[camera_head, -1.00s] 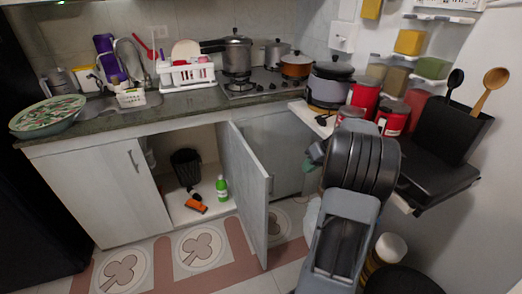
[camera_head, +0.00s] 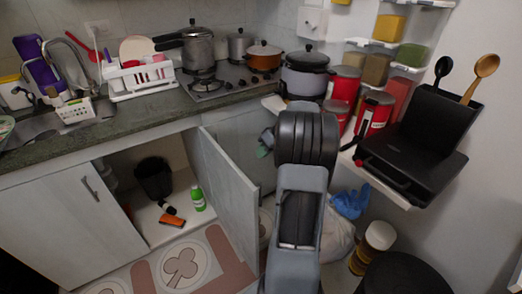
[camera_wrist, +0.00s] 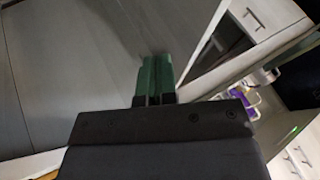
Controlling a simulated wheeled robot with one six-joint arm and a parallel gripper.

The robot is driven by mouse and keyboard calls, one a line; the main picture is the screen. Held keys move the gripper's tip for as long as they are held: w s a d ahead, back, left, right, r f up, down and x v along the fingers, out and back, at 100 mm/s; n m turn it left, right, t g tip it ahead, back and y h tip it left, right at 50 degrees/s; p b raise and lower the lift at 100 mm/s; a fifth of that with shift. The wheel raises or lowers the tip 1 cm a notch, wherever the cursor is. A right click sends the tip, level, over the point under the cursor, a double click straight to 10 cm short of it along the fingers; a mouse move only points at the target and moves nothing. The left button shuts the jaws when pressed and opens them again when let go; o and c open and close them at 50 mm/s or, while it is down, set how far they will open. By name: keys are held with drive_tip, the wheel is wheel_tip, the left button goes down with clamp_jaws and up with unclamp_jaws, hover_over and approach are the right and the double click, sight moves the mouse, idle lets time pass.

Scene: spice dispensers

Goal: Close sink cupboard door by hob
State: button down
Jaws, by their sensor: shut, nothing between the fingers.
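The grey sink cupboard door by the hob (camera_head: 228,195) stands wide open, jutting out from the cabinet front. The open cupboard (camera_head: 140,235) beside it shows a black bin, a green bottle and an orange item on its floor. My gripper (camera_head: 266,143) is to the right of the door, near the closed front under the hob, mostly hidden behind my arm. In the wrist view, its green fingers (camera_wrist: 156,75) are together and empty, with grey panel surfaces close behind. I cannot tell whether they touch anything.
The hob (camera_head: 225,85) holds several pots above. A closed door with a handle (camera_head: 70,215) is at the left. A shelf with red canisters (camera_head: 372,112) and a black appliance is at the right. A blue item (camera_head: 350,202), a pale bag and jars stand low beside my arm.

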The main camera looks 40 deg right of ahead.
drive_tip(key=w+a+f, duration=0.3)
drive_tip(key=a+f, duration=0.2)
drive_tip(key=a, duration=0.1)
drive_tip(key=shift+a, duration=0.35)
drive_tip(key=shift+a, duration=0.1)
